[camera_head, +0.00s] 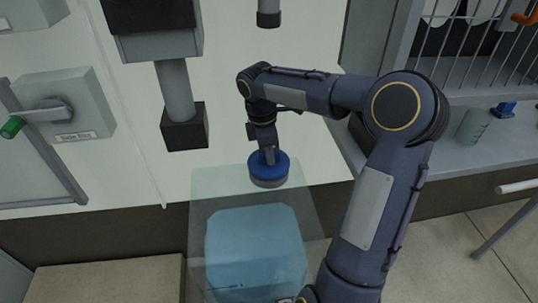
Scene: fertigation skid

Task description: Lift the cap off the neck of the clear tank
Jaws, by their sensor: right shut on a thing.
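The clear tank (312,222) stands in the lower middle of the view, with blue liquid (255,245) inside it. The blue round cap (282,165) is at the tank's top, near its back edge. A grey band shows directly under the blue part; I cannot tell whether it belongs to the cap or the neck, or whether the cap is seated. My right gripper (268,156) points down from above and is shut on the cap's middle. Its fingertips partly cover the cap. My left gripper is not in view.
A pale panel with a grey pipe (175,90) and dark fittings rises behind the tank. A box with a green-tipped handle (12,127) is at left. A bench (450,152) with a small bottle (473,126) and wire rack is at right.

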